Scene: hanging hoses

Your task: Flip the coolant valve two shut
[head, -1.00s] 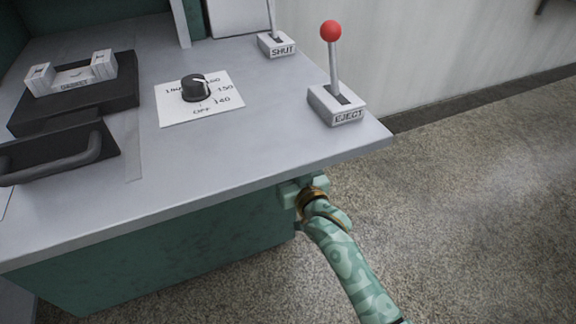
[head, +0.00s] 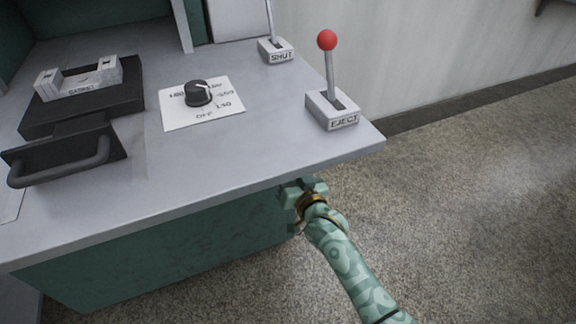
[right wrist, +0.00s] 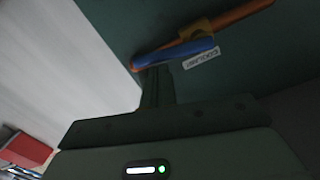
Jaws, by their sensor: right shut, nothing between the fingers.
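In the right wrist view a blue lever (right wrist: 180,53) lies nearly along an orange pipe (right wrist: 245,18), with a yellowish fitting (right wrist: 197,30) between them. A small white label (right wrist: 201,58) beside the lever seems to read COOLANT; any number on it is too small to read. My right gripper (right wrist: 155,75) is shut and empty, its fingertips close below the lever's left end; I cannot tell whether they touch it. In the head view my right gripper (head: 303,190) is at the bench's right side, under the top's edge, and the valve is hidden there. My left gripper is not in view.
The grey benchtop (head: 240,150) overhangs the green cabinet (head: 170,255). On it stand a red-knobbed EJECT lever (head: 330,85), a SHUT lever (head: 276,48), a black dial (head: 199,93) and a black clamp block (head: 80,105). The speckled floor (head: 470,200) to the right is clear.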

